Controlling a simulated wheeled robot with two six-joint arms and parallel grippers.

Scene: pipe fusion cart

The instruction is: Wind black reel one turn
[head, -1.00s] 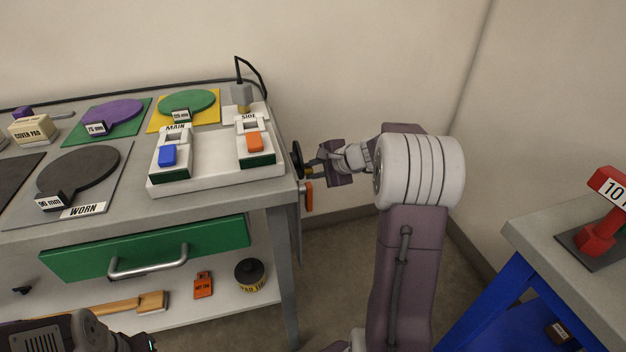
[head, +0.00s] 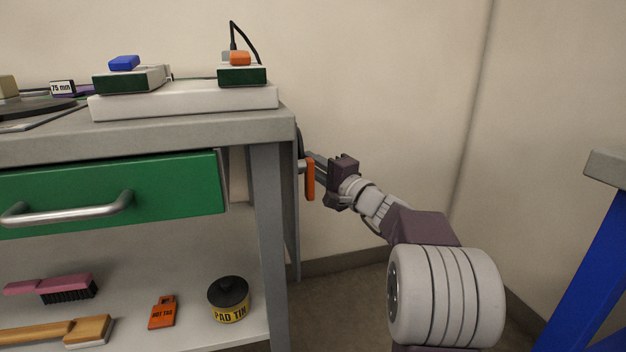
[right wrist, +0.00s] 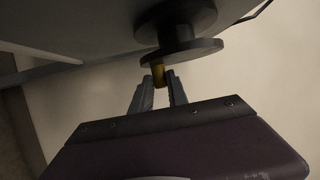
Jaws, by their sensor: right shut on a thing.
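The black reel (right wrist: 190,45) is a pair of dark discs on a short hub, mounted on the cart's right side. In the head view only a thin dark edge of it (head: 300,142) shows, seen nearly edge-on. A small yellowish knob (right wrist: 159,72) stands out from the reel's face. My right gripper (right wrist: 164,82) is shut on this knob, one finger on each side. In the head view the right gripper (head: 316,168) reaches the cart's side from the right. My left gripper is out of view.
An orange handle (head: 310,180) hangs on the cart's side, close to my right gripper. The grey cart (head: 268,200) has a green drawer (head: 110,192) and a lower shelf with a pad tin (head: 229,300). A blue-legged table (head: 590,270) stands at right.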

